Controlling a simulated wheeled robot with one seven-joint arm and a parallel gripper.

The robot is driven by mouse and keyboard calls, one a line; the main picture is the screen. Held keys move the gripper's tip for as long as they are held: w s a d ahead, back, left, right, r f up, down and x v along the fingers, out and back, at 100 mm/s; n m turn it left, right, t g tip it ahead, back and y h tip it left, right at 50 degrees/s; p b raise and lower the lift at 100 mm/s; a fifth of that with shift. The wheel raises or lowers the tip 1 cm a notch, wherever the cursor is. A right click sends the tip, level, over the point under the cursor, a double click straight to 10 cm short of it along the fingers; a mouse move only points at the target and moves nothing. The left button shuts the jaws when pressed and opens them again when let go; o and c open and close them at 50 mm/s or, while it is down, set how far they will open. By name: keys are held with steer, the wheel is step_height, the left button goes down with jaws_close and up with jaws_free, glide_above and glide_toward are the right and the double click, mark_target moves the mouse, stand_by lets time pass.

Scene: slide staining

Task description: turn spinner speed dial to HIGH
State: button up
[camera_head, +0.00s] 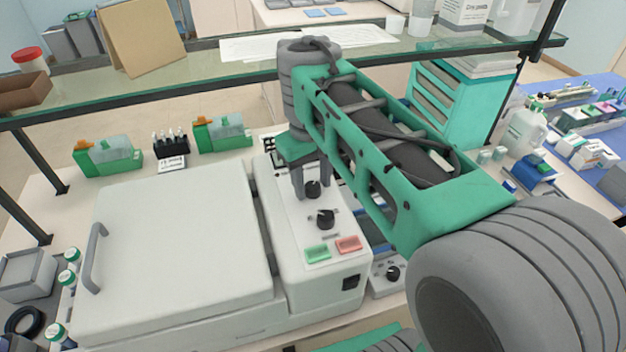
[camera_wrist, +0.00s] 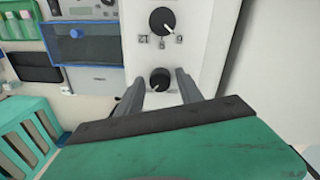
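The spinner (camera_head: 185,240) is a white machine with a broad shut lid and a control panel (camera_head: 290,225) to its right. The panel carries two black dials: a far one (camera_head: 313,188) and a near one (camera_head: 325,218). My gripper (camera_head: 311,194) points down over the far dial. In the wrist view that dial (camera_wrist: 160,79) sits between the fingertips of my open gripper (camera_wrist: 160,78), with a gap on each side. The other dial (camera_wrist: 162,21) has a white pointer and printed numbers around it. I cannot read which dial is for speed.
Green and red buttons (camera_head: 348,244) lie on the panel in front of the dials. A glass shelf (camera_head: 225,75) crosses above, close to my wrist. Green boxes (camera_head: 221,134) stand behind the spinner. A smaller device (camera_head: 390,280) with a knob stands to the right.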

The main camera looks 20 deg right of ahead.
mark_target(311, 187)
steer(key=shift+o, duration=0.5)
steer(key=shift+r, duration=0.1)
steer(key=r+p, duration=0.2)
steer(key=r, duration=0.2)
steer(key=r+p, duration=0.2)
steer(key=r, duration=0.1)
steer(key=shift+a+r, duration=0.2)
steer(key=shift+r, duration=0.2)
steer(key=shift+s, duration=0.1)
steer(key=shift+f, duration=0.1)
